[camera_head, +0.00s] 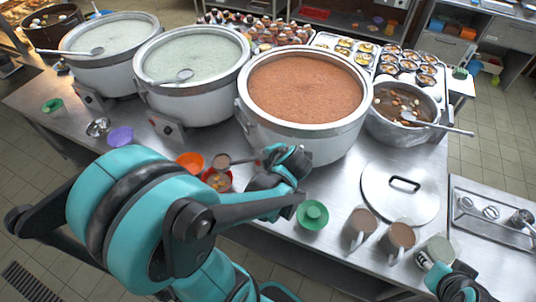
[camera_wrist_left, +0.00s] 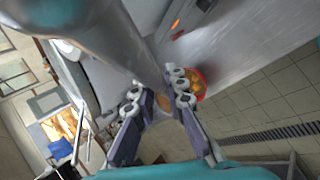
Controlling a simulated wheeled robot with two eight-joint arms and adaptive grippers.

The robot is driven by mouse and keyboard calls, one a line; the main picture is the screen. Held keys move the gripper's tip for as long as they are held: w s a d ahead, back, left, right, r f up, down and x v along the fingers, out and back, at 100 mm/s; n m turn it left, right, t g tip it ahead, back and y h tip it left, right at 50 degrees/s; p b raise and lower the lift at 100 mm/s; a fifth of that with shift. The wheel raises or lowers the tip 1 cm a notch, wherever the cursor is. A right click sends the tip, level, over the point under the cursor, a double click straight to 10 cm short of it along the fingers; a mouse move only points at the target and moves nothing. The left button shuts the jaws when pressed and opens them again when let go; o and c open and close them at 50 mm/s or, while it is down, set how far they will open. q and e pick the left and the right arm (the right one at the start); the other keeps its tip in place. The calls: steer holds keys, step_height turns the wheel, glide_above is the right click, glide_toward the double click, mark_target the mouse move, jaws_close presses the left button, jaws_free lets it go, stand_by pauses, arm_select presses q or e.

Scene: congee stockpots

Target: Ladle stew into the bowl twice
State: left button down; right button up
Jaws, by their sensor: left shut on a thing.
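My left gripper (camera_head: 285,163) is shut on a ladle (camera_head: 222,160), whose round head shows to its left in the head view. The ladle head looks brownish inside and is over or just behind a small red bowl (camera_head: 207,184). The red bowl holds some stew with orange pieces. It also shows beside the fingers in the left wrist view (camera_wrist_left: 199,92). The left wrist view shows my left gripper's fingers (camera_wrist_left: 160,98) close up. A pot of brown stew (camera_head: 405,100) with another ladle stands at the right. My right gripper (camera_head: 458,285) is partly visible at the bottom right.
Large pots of pale congee (camera_head: 195,50) and reddish congee (camera_head: 308,90) stand behind the left arm.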

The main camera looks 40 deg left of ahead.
step_height(320, 180, down, 6)
steer(key=b, duration=0.5)
steer(key=shift+f+b, duration=0.1)
steer(key=shift+b, duration=0.2)
steer(key=shift+f, duration=0.1)
steer(key=shift+f+b, duration=0.45)
steer(key=shift+b, duration=0.05)
